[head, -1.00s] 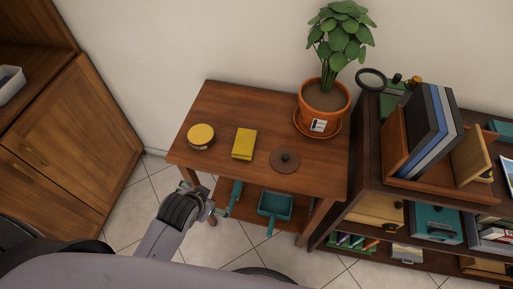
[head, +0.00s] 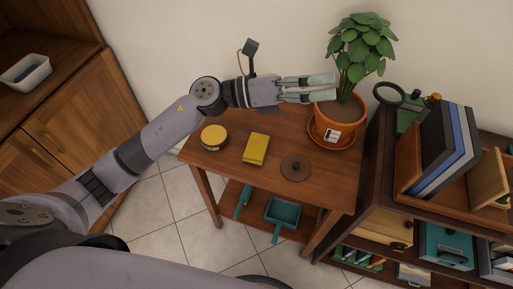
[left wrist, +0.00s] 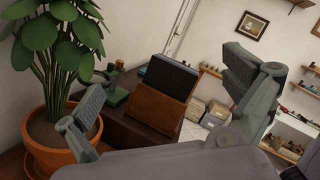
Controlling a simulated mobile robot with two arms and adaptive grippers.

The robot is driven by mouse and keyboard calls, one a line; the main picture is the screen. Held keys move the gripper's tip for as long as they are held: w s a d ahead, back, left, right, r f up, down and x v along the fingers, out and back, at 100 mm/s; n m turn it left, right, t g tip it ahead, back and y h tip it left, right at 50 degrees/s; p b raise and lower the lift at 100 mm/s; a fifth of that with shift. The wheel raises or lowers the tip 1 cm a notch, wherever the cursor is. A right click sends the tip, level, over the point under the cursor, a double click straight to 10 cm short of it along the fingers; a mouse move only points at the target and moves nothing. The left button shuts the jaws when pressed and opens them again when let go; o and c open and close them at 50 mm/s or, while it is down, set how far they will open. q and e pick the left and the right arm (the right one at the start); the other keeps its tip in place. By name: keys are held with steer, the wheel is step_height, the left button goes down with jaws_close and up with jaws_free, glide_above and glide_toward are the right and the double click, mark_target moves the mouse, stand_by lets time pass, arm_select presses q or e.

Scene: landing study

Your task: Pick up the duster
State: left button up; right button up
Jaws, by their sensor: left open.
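A folded yellow cloth (head: 256,149), which looks like the duster, lies flat on the wooden side table (head: 225,168), between a round yellow tin (head: 214,137) and a dark brown disc with a knob (head: 295,169). My left gripper (head: 322,88) is above the back of the table, its fingers pointing right, in front of the plant. It is open and empty, well apart from the cloth. In the left wrist view, its spread fingers (left wrist: 160,100) have the plant at left and the bookshelf beyond; the cloth is not in that view. My right gripper is not in view.
A potted plant (head: 327,113) stands on the table's back right corner, close to my left fingers. A teal dustpan (head: 283,211) and teal brush (head: 243,200) lie on the lower shelf. A bookshelf (head: 385,185) stands at right, a wooden cabinet (head: 75,120) at left.

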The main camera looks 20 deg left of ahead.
arm_select(q)
step_height(320, 180, down, 6)
steer(key=a+m+g+y, duration=0.3)
steer(key=m+g+y, duration=0.2)
steer(key=m, duration=0.2)
steer(key=m+g+y, duration=0.1)
steer(key=m+y, duration=0.2)
steer(key=y, duration=0.6)
glide_toward(256, 146)
steer(key=d+f+p, duration=0.1)
steer(key=d+f, duration=0.1)
steer(key=shift+w+d+f+p, duration=0.1)
steer(key=shift+f+p, duration=0.2)
steer(key=shift+f, duration=0.05)
steer(key=shift+a+p+x, duration=0.2)
steer(key=shift+p+x, duration=0.15)
steer(key=shift+x, duration=1)
steer(key=shift+a+p+x, duration=0.15)
steer(key=shift+p+x, duration=0.15)
steer(key=shift+x, duration=1.05)
steer(key=shift+f, duration=0.15)
steer(key=shift+c, duration=0.2)
steer(key=c, duration=1)
